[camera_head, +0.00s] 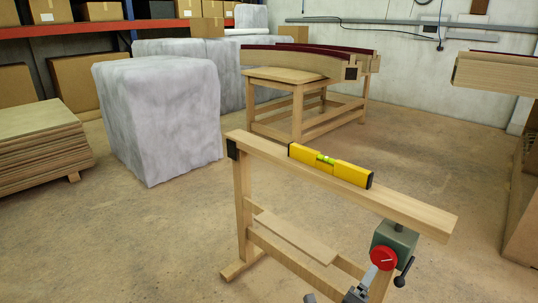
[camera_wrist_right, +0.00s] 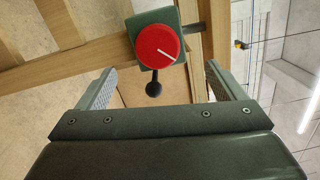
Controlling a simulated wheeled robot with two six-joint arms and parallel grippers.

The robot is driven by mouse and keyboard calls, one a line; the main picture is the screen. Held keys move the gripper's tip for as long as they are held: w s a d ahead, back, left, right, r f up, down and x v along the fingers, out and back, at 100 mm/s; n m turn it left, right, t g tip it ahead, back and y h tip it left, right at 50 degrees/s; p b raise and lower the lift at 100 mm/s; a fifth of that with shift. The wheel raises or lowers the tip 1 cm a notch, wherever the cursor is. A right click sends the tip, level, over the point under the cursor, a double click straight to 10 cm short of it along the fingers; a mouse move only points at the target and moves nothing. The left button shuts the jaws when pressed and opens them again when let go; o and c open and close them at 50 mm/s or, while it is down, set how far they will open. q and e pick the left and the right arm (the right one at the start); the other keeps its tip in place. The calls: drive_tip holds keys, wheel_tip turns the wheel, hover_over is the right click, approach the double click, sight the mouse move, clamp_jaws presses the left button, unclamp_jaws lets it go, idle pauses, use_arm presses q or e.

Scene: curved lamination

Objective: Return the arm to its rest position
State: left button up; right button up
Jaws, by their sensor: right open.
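My right gripper (camera_head: 345,289) is at the bottom edge of the head view, mostly cut off, just below and left of a red dial (camera_head: 384,258). The dial sits on a green box (camera_head: 398,238) fixed at the right end of a wooden stand (camera_head: 420,210). In the right wrist view my right gripper (camera_wrist_right: 160,70) is open, its two fingers spread wide with nothing held. The red dial (camera_wrist_right: 157,40) and a black knobbed lever (camera_wrist_right: 154,88) show beyond the gap between the fingers. My left gripper is not in view.
A yellow spirit level (camera_head: 330,166) lies on the stand's top beam. Behind are a wooden bench (camera_head: 298,105) with curved beams, a grey wrapped block (camera_head: 160,120) and stacked boards (camera_head: 38,148). Another wooden structure (camera_head: 522,190) stands at right. Floor at lower left is clear.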

drive_tip(key=s+a+f+n+y, duration=0.45)
drive_tip(key=f+n+y, duration=0.3)
drive_tip(key=n, duration=0.35)
drive_tip(key=s+a+f+n+y, duration=0.4)
drive_tip(key=s+f+n+y, duration=0.15)
drive_tip(key=n+y, duration=0.35)
use_arm(q)
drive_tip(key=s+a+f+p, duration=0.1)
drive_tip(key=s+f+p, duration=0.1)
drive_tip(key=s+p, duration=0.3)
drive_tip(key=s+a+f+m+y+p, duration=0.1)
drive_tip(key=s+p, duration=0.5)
drive_tip(key=p, duration=0.7)
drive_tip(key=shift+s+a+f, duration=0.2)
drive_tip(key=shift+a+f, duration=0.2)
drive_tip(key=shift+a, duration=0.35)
use_arm(e)
drive_tip(key=s+d+f+n+g+h, duration=0.1)
drive_tip(key=s+d+f+n+g, duration=0.1)
drive_tip(key=s, duration=1)
drive_tip(key=s+d+f+n+g+h, duration=0.2)
drive_tip(key=s+d+f+g, duration=0.3)
drive_tip(key=s+f, duration=0.3)
drive_tip(key=s+d+f+n+g+h, duration=0.1)
drive_tip(key=s+d+f+n+g, duration=0.2)
drive_tip(key=s, duration=1.3)
drive_tip(key=shift+d+f+n+g, duration=0.35)
drive_tip(key=shift+f+n+g, duration=0.15)
drive_tip(key=shift+f+g, duration=0.4)
